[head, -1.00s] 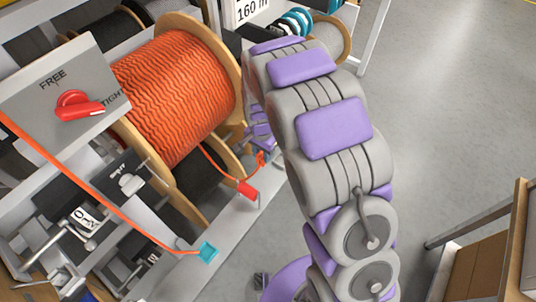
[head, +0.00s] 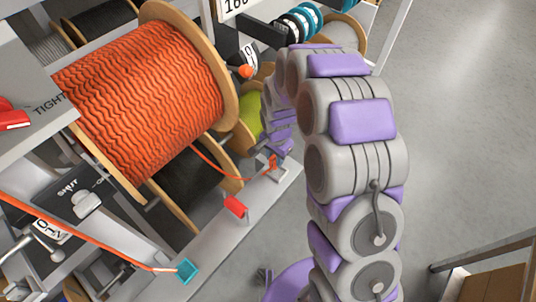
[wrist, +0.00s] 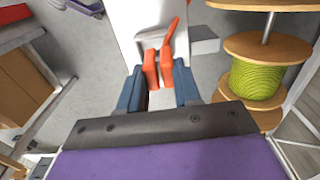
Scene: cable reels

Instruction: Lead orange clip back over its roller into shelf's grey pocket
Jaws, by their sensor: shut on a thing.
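My gripper (wrist: 158,82) has its blue fingers closed on the orange clip (wrist: 151,68), above the pale shelf strip (wrist: 128,22). In the head view the clip (head: 272,162) is small and partly hidden by my gripper. Its orange cord (head: 215,172) sags from the big orange reel (head: 145,95) to the clip. A red roller-like piece (head: 235,207) stands on the shelf, nearer the camera than the cord; I see no cord resting over it. A grey box-shaped pocket (wrist: 204,40) lies just right of the clip in the wrist view, apart from it.
A yellow-green reel (wrist: 257,78) stands right of my gripper. A wooden cabinet (wrist: 25,85) is at left in the wrist view. Open grey floor lies right of my arm.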

